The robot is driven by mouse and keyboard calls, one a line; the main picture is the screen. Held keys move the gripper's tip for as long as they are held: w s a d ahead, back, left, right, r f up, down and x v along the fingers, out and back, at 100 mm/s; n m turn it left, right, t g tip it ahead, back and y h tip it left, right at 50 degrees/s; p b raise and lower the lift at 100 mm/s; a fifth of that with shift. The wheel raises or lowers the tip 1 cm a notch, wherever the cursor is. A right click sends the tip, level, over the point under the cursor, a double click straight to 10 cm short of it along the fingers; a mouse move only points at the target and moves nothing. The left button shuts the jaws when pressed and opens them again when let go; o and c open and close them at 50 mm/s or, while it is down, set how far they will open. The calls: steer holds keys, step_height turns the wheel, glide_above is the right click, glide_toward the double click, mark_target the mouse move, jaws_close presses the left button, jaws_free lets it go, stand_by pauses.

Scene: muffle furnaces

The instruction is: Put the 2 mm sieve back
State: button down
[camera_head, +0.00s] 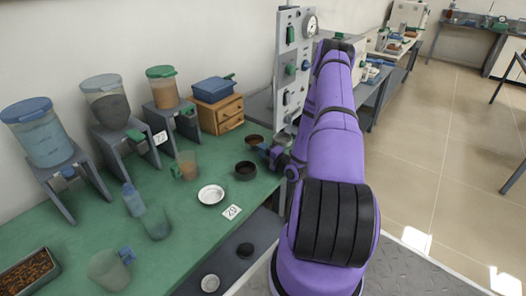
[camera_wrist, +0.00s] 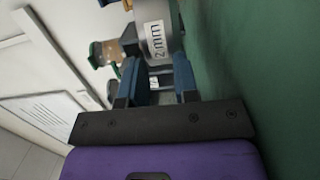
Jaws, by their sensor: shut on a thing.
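The 2 mm sieve (camera_wrist: 153,40) is a grey round-walled piece with a white "2 mm" label, at the top of the wrist view. My gripper (camera_wrist: 160,72) is shut on it with its two blue fingers, close beside the green bench top. In the head view my gripper (camera_head: 268,151) is at the bench's right end, low and small. A round dish-like thing with a brown inside (camera_head: 254,141) lies at its tip; I cannot tell if this is the sieve. A dark round bowl (camera_head: 245,170) stands just in front of it.
A wooden drawer box (camera_head: 220,113) stands behind. A grey panel with a gauge (camera_head: 293,65) rises beside my arm.

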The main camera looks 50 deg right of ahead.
steer(key=shift+s+f, duration=0.15)
steer(key=shift+f, duration=0.25)
